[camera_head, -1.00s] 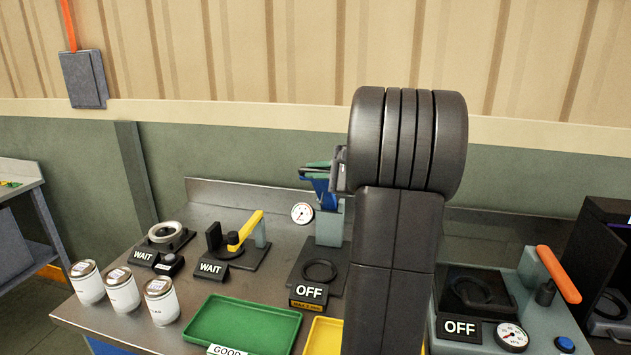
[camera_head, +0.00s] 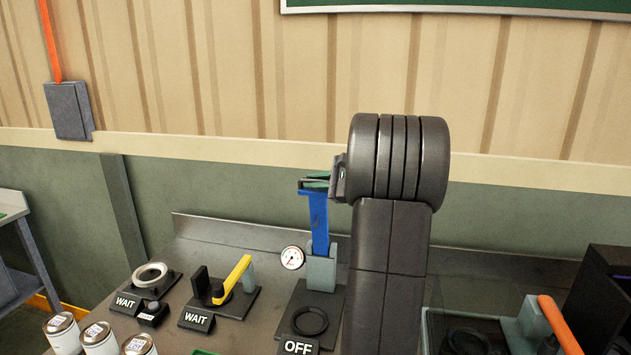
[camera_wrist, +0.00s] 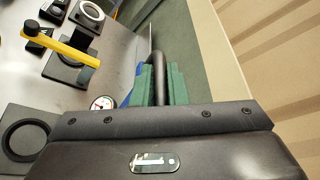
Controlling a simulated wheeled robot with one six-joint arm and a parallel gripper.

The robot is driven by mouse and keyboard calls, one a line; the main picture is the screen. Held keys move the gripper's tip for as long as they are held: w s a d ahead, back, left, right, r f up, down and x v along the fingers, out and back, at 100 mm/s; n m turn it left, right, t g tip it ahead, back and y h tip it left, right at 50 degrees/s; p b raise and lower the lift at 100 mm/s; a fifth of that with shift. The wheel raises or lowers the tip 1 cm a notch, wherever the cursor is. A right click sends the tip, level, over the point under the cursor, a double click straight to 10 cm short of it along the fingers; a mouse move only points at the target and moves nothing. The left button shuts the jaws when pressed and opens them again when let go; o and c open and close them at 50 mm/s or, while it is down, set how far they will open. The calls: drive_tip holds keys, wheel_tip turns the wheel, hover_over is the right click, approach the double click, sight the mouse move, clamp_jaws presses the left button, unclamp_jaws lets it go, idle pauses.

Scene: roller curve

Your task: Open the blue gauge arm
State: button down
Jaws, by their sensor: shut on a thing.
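The blue gauge arm (camera_head: 319,222) stands nearly upright on its grey post (camera_head: 321,270), above a black base with a ring and an OFF sign (camera_head: 298,347). A round white dial (camera_head: 292,258) is beside the post and also shows in the wrist view (camera_wrist: 102,103). My gripper (camera_head: 318,183), with green finger pads, is shut at the top of the blue arm. In the wrist view the green pads (camera_wrist: 176,84) close around a dark curved bar (camera_wrist: 157,75). Only a sliver of blue shows there beside the pads.
A yellow-levered fixture (camera_head: 235,278) and a ring fixture (camera_head: 152,275), both with WAIT signs, stand to the left. Several white cans (camera_head: 62,333) are at the front left. A machine with an orange handle (camera_head: 559,325) is at the right. The wall is behind.

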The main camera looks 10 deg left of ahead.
drive_tip(key=c, duration=1.5)
unclamp_jaws()
drive_tip(key=shift+o, duration=0.2)
drive_tip(key=shift+d+f, duration=0.1)
drive_tip(key=shift+s+d+b, duration=0.2)
drive_tip(key=shift+d+b, duration=0.1)
drive_tip(key=shift+d, duration=0.15)
drive_tip(key=b+v, duration=0.3)
drive_tip(key=v, duration=1)
drive_tip(key=shift+r, duration=0.3)
drive_tip(key=shift+a, duration=0.2)
drive_tip(key=p+x, duration=0.3)
drive_tip(key=x, duration=0.9)
drive_tip(key=shift+w+a+f, duration=0.2)
drive_tip(key=shift+a, duration=0.2)
